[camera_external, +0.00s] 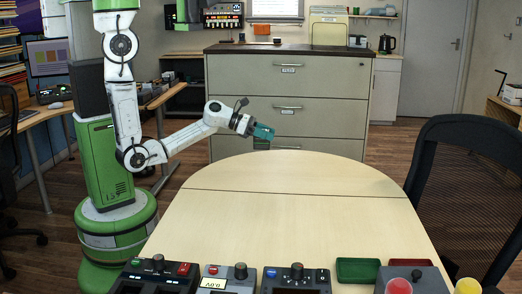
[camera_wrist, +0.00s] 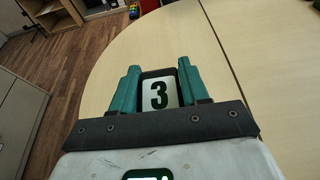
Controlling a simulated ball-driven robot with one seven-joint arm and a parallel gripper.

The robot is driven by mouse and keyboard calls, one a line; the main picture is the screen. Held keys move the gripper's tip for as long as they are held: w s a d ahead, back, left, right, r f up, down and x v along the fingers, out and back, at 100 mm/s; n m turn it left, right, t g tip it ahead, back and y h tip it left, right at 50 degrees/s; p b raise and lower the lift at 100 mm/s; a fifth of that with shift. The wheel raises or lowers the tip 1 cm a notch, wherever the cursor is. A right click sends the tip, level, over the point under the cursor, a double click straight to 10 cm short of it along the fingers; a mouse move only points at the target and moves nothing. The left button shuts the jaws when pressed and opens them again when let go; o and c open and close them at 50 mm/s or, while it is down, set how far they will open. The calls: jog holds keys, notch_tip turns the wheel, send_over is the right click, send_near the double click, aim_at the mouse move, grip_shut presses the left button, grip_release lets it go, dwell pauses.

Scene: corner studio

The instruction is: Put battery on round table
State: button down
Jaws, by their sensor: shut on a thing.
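My gripper (camera_external: 263,132) is at the far rounded end of the light wood table (camera_external: 290,185), above tabletop height. In the wrist view, the two teal fingers of my gripper (camera_wrist: 158,88) are shut on a black block with a white label reading 3 (camera_wrist: 162,93), which looks like the battery. The wrist view also shows the round table's curved edge and bare top (camera_wrist: 245,50) beyond the fingers. In the external view only a small dark part of the battery (camera_external: 262,144) shows below the fingers. I cannot tell its exact height over the table.
Black control boxes (camera_external: 297,279), a green tray (camera_external: 357,270), a red tray (camera_external: 408,262) and red and yellow round items line the near edge. A black mesh chair (camera_external: 467,185) stands at the right. A grey drawer cabinet (camera_external: 287,95) stands behind. The table's middle is clear.

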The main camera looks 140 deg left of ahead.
jog(key=v, duration=0.8)
jog(key=shift+r, duration=0.1)
jog(key=w+d+f+m+t+h, duration=0.1)
jog(key=w+d+f+m+h, duration=0.15)
jog(key=w+d, duration=0.6)
jog(key=w+d+f+m+t+h, duration=0.2)
jog(key=w+d+f, duration=0.2)
jog(key=w, duration=0.9)
jog(key=w+d+f+m+h, duration=0.1)
jog(key=w+d, duration=0.3)
jog(key=d, duration=0.5)
jog(key=w+d+f+m+h, duration=0.1)
jog(key=w+d, duration=0.3)
jog(key=d, duration=0.5)
jog(key=w+d+m+t+h, duration=0.1)
jog(key=w+d+m+h, duration=0.1)
jog(key=d, duration=0.7)
jog(key=shift+w+d+f+m+h, duration=0.2)
jog(key=shift+w+h, duration=0.15)
jog(key=shift+w, duration=0.15)
jog(key=shift+w+d+f+m+h, duration=0.1)
jog(key=shift+w+f+h, duration=0.15)
jog(key=shift+w, duration=0.3)
